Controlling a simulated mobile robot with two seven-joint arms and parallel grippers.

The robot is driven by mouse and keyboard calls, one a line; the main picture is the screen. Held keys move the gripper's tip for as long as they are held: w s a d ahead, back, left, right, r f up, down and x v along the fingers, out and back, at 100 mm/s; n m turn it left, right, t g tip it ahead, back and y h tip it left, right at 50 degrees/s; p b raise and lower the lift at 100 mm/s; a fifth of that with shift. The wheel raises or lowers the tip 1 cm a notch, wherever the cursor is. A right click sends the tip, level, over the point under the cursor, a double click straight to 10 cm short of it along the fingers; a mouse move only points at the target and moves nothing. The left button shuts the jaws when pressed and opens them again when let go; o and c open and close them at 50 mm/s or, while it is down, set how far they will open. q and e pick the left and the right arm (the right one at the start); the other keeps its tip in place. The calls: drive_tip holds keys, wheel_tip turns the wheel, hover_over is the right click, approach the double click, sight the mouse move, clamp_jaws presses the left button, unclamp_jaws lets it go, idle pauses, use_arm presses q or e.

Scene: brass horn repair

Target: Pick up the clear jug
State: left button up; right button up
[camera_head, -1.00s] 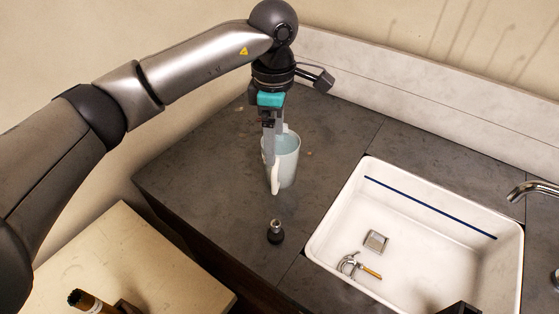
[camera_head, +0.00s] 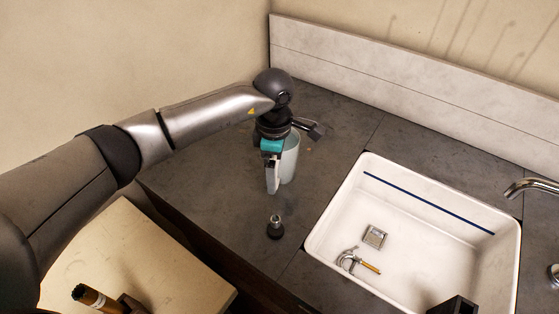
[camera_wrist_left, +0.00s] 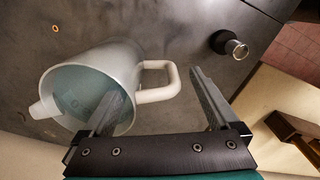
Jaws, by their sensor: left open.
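The clear jug (camera_head: 289,160) stands upright on the dark grey countertop, partly hidden behind my left gripper in the head view. In the left wrist view the jug (camera_wrist_left: 122,68) shows its spout at the left and its white handle (camera_wrist_left: 174,82) at the right. My left gripper (camera_head: 271,182) points down at the jug. It is open, and it also shows in the left wrist view (camera_wrist_left: 155,98). One finger reaches over the jug's mouth, inside or in front of the rim, and the other is beyond the handle.
A small dark fitting with a metal top (camera_head: 275,227) stands on the counter in front of the jug. A white sink (camera_head: 335,205) to the right holds a clamp-like tool (camera_head: 356,262) and a drain (camera_head: 375,237). A faucet (camera_head: 533,187) is at the right edge.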

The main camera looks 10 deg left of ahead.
use_arm(q)
clamp_jaws()
idle(0.7)
drive_tip(key=shift+r, duration=0.1)
